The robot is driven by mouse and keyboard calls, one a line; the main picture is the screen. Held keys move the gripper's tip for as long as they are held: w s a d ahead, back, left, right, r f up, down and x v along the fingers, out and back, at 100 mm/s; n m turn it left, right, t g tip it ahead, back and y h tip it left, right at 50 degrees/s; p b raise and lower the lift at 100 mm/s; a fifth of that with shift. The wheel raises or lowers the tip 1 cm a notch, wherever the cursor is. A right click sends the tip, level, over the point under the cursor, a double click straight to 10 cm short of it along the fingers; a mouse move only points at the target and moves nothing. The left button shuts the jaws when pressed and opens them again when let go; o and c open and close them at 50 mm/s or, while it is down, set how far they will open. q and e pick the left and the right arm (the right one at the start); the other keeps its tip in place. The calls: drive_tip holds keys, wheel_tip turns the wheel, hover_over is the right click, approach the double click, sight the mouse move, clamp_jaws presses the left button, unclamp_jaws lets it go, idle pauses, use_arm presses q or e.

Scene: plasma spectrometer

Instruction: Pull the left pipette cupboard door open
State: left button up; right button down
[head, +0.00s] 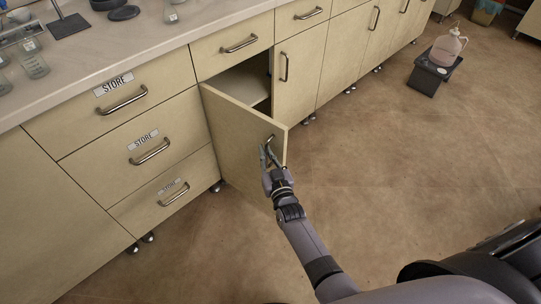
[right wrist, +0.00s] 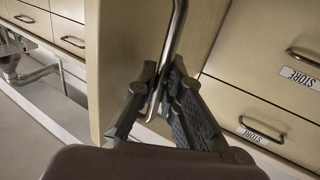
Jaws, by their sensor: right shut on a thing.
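The left pipette cupboard door (head: 238,142) stands partly open, swung out from the cabinet front with its hinge side at the left. A dark opening with a pale shelf (head: 248,84) shows behind it. My right gripper (head: 268,158) is at the door's free edge, shut on the metal bar handle (head: 270,141). In the right wrist view the fingers (right wrist: 160,88) close around the lower part of the upright handle (right wrist: 174,45), in front of the door face (right wrist: 125,60). My left gripper is not in view.
The adjoining cupboard door (head: 299,75) is shut. Three drawers marked STORE (head: 122,101) stand left of the open door, all shut. The floor (head: 365,165) in front is clear. A black stool (head: 434,73) with a pinkish jug (head: 446,47) stands further back right.

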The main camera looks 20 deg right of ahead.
drive_tip(key=shift+s+a, duration=0.1)
drive_tip(key=shift+a, duration=0.05)
drive_tip(key=c, duration=1.8)
unclamp_jaws()
drive_tip(key=shift+o, duration=0.5)
drive_tip(key=s, duration=1.2)
drive_tip(key=shift+a, duration=0.3)
